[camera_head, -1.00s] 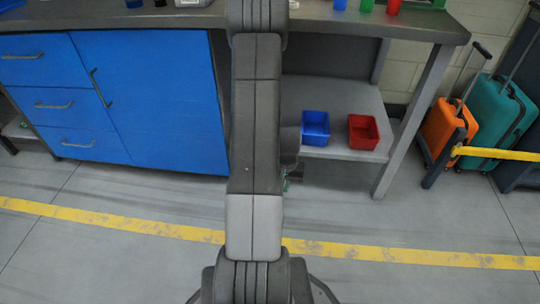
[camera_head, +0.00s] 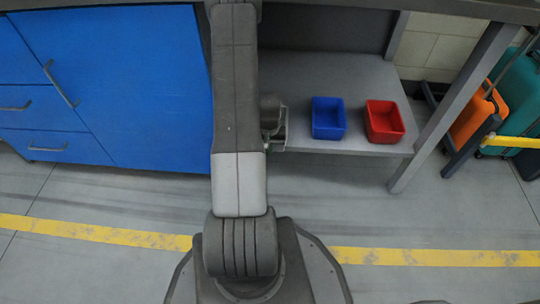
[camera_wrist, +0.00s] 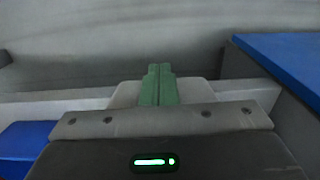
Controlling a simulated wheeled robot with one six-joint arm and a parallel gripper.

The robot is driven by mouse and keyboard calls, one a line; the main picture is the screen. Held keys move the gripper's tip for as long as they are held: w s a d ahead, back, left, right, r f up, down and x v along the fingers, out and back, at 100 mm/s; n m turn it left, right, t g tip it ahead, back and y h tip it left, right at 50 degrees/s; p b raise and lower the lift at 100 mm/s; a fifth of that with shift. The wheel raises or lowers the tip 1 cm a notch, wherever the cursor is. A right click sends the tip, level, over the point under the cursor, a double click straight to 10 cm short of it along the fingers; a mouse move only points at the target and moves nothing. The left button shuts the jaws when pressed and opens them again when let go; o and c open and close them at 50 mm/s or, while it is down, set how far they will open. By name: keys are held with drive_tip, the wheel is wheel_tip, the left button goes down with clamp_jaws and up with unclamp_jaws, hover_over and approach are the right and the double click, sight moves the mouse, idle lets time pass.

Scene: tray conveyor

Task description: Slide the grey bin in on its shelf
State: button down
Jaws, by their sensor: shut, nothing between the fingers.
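My gripper (camera_wrist: 160,85) shows in the wrist view with its green fingers together and nothing between them. A pale grey shape with rounded corners, seemingly the grey bin (camera_wrist: 196,93), shows behind and on both sides of the fingers; I cannot tell whether they touch it. It overlaps the line of the shelf edge (camera_wrist: 60,103). In the head view my arm hides most of this spot. Only a small grey part shows at the left end of the shelf (camera_head: 330,82), beside my wrist, and I cannot separate bin from gripper there.
A blue bin (camera_head: 328,118) and a red bin (camera_head: 384,121) stand on the shelf to the right. The blue cabinet (camera_head: 130,90) stands left of the shelf. A table leg (camera_head: 450,110) and suitcases (camera_head: 474,115) are at the right. The floor in front is clear.

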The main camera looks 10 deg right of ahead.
sight(284, 120)
drive_tip(key=shift+w, duration=0.1)
drive_tip(key=w+d, duration=0.1)
drive_tip(key=w, duration=0.3)
drive_tip(key=w+d, duration=0.1)
drive_tip(key=w, duration=0.3)
drive_tip(key=w+d, duration=0.1)
drive_tip(key=w, duration=0.4)
drive_tip(key=shift+d, duration=0.25)
